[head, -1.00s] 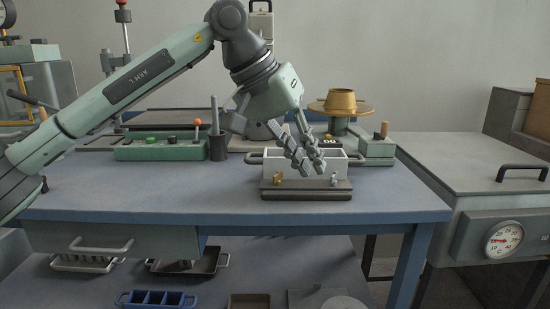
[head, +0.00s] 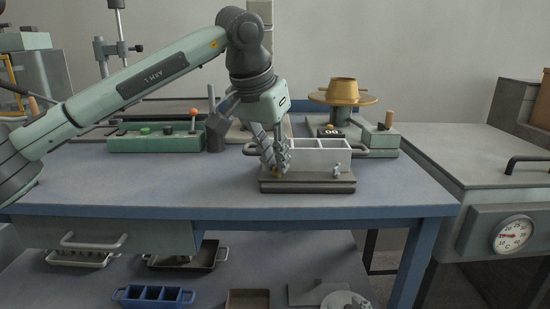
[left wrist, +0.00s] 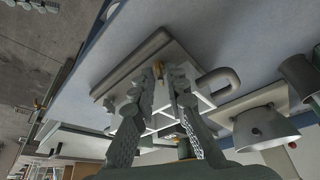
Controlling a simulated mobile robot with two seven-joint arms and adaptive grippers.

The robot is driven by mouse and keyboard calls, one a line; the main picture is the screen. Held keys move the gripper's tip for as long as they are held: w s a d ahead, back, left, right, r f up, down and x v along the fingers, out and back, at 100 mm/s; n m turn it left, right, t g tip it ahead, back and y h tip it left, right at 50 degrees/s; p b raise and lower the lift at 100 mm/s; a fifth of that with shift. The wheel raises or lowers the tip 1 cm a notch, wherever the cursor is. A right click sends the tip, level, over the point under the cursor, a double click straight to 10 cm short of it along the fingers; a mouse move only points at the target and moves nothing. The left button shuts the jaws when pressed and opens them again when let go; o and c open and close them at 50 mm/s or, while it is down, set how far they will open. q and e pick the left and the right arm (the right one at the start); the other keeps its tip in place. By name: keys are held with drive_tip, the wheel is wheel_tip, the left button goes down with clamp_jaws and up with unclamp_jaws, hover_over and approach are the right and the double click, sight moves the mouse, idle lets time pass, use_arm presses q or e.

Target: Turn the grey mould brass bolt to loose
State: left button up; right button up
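The grey mould (head: 320,158) is a pale open box with inner walls and side handles, on a dark base plate (head: 310,187) at the bench front. A small brass bolt (head: 277,173) stands at its front left; a silvery bolt (head: 337,170) stands at its front right. My left gripper (head: 276,166) points down over the brass bolt and hides part of it. In the left wrist view the brass bolt (left wrist: 158,70) shows between the tips of my left gripper (left wrist: 163,72), which stand a little apart. Contact cannot be told. My right gripper is out of view.
A green box with buttons (head: 155,137) and a dark cup (head: 215,136) stand behind left. A brass pan on a turntable (head: 343,92) stands behind right. An oven with a dial (head: 513,234) is at the right. The bench front left (head: 130,190) is clear.

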use_arm(q)
clamp_jaws()
